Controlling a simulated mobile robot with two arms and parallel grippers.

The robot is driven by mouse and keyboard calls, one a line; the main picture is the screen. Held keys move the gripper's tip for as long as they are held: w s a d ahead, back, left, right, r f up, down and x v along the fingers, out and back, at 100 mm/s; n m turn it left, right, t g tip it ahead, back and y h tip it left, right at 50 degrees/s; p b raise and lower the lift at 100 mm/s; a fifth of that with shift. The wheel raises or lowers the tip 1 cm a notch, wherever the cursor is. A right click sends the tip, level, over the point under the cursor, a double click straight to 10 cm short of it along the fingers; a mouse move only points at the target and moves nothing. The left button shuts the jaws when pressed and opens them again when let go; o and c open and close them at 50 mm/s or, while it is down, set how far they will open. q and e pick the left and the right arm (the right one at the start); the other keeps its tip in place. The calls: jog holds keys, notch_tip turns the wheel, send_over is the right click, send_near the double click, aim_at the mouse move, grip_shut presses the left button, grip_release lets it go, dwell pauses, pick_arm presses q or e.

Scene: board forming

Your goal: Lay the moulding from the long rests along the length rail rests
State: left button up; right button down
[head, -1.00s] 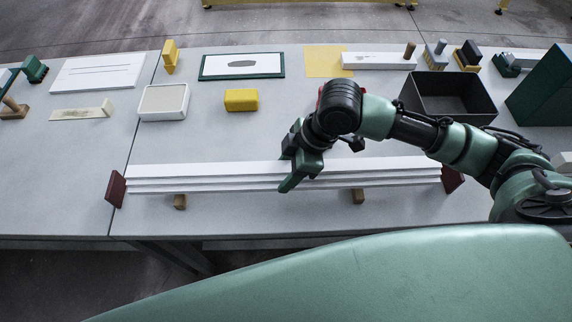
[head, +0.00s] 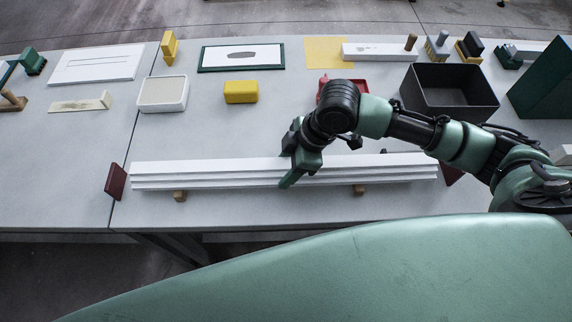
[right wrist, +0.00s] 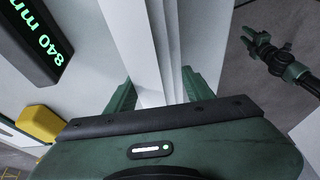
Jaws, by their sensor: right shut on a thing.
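The long white moulding (head: 220,175) with a stepped profile lies lengthwise between two dark red end blocks, the left one (head: 115,181) and the right one (head: 451,175). Two small wooden rests, left (head: 180,197) and right (head: 359,190), show under its near edge. Whether it touches them I cannot tell. My right gripper (head: 297,170) is shut on the moulding near its middle. In the right wrist view the moulding (right wrist: 155,45) runs between the green fingers (right wrist: 160,92). An arm end that looks like my left gripper (right wrist: 258,44) shows over the floor there; its jaws are unclear.
A display reading 840 mm (right wrist: 38,38) stands beside the moulding. Behind lie a yellow block (head: 240,92), a white tray (head: 163,92), a framed panel (head: 242,57) and a dark open bin (head: 450,91). The table front (head: 270,213) is clear.

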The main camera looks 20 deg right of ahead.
jog(key=shift+c, duration=2.4)
grip_release()
jog(key=shift+f, duration=0.1)
jog(key=shift+o, duration=0.9)
jog(key=shift+s+f, duration=0.15)
jog(key=shift+f, duration=0.05)
jog(key=shift+o, duration=0.6)
jog(key=shift+r, duration=0.1)
jog(key=b+v, duration=0.1)
jog(key=v, duration=0.6)
jog(key=shift+d+r, duration=0.2)
jog(key=shift+r, duration=0.1)
